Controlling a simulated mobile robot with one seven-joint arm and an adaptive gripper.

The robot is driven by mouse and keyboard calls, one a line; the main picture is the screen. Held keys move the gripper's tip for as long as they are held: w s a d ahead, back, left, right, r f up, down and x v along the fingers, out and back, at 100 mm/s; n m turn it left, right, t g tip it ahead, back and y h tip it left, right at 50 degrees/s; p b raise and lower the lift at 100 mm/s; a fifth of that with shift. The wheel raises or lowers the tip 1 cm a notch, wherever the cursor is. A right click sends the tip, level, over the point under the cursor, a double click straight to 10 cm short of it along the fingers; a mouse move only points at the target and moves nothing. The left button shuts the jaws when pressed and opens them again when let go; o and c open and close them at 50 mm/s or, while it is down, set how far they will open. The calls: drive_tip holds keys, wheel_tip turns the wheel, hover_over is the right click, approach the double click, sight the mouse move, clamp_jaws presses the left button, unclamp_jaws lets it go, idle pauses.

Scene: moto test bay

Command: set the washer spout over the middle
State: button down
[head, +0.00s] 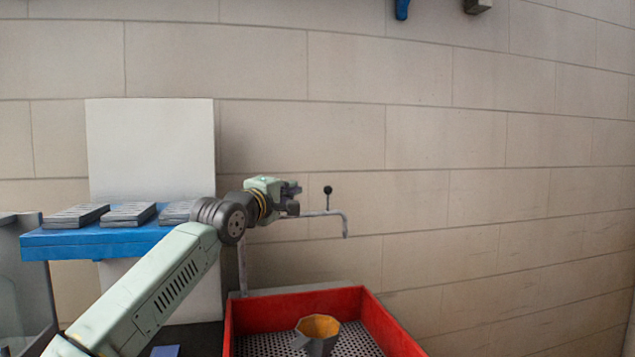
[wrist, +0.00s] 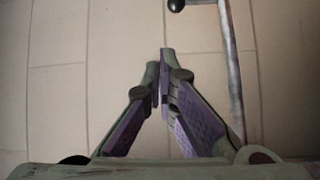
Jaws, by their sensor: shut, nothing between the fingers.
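The washer spout (head: 325,213) is a thin grey pipe above the red washer basin (head: 298,303). It runs out to the right from an upright post and bends down at its free end. A short stem with a black ball knob (head: 327,190) rises from it. My gripper (head: 297,195) is beside the pipe, left of the knob. In the wrist view my gripper (wrist: 160,58) has its fingertips together with nothing between them. There the spout (wrist: 230,70) passes right of the fingers, with a gap, and the knob (wrist: 176,5) is at the top edge.
A grey jug (head: 318,343) with an orange inside stands on the basin's perforated floor. A blue shelf (head: 100,239) with several dark grey slabs (head: 128,214) is at the left, before a white panel (head: 150,140). The air right of the spout is clear up to the block wall.

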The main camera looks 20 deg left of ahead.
drive_tip(key=shift+a+f+y, duration=0.15)
drive_tip(key=shift+a, duration=0.35)
drive_tip(key=shift+a+f+y, duration=0.15)
drive_tip(key=shift+a, duration=0.3)
drive_tip(key=shift+w, duration=0.1)
drive_tip(key=w+d+p, duration=0.4)
drive_tip(key=w+p, duration=0.2)
drive_tip(key=w, duration=0.2)
drive_tip(key=shift+w, duration=0.3)
drive_tip(key=shift+s+f, duration=0.1)
drive_tip(key=shift+s, duration=0.05)
